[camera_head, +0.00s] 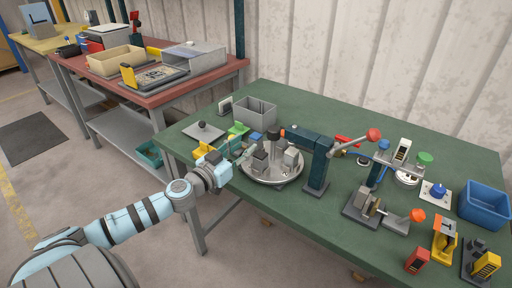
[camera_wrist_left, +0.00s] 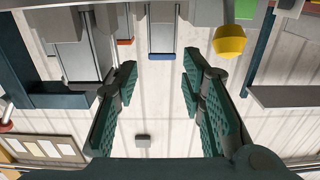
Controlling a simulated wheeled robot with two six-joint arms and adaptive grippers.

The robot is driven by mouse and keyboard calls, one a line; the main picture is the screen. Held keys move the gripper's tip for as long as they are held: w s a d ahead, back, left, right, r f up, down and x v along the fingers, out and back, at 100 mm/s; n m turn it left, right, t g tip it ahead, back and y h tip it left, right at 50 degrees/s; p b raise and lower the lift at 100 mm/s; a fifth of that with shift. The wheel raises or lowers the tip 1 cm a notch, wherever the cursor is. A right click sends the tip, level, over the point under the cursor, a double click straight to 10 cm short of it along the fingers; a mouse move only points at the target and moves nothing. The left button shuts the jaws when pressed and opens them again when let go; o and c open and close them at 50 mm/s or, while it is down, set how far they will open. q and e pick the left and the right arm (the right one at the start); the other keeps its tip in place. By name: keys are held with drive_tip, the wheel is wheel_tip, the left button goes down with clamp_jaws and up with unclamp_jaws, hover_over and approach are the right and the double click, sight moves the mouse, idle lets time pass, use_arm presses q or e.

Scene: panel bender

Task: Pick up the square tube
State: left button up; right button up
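My left gripper (camera_head: 236,146) reaches over the left part of the green bench in the head view, close to the left side of the bender's round plate (camera_head: 272,180). In the left wrist view its two teal fingers (camera_wrist_left: 160,92) stand wide apart with nothing between them. I cannot tell for certain which thing is the square tube. Grey block-like pieces (camera_head: 292,158) stand on the round plate, just right of the gripper. The dark teal bender post and arm (camera_head: 318,158) with a red-knobbed lever stand to their right. My right gripper is not in view.
A grey open bin (camera_head: 255,113) stands behind the gripper. Clamps and small tools crowd the bench's right side, with a blue bin (camera_head: 485,204) at its end. A yellow knob (camera_wrist_left: 229,40) shows ahead in the left wrist view.

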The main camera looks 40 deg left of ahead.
sight(253, 138)
use_arm(q)
drive_tip(key=w+p, duration=0.1)
drive_tip(key=p, duration=0.2)
drive_tip(key=shift+w+a+r, duration=0.1)
drive_tip(key=shift+w+r, duration=0.3)
drive_tip(key=shift+w+f, duration=0.15)
drive_tip(key=shift+w, duration=0.05)
drive_tip(key=shift+w+p, duration=0.25)
drive_tip(key=shift+p, duration=0.25)
drive_tip(key=w+p, duration=0.2)
drive_tip(key=shift+w+a, duration=0.1)
drive_tip(key=shift+w, duration=0.25)
drive_tip(key=shift+w+f, duration=0.2)
drive_tip(key=shift+w, duration=0.9)
drive_tip(key=shift+f, duration=0.1)
clamp_jaws()
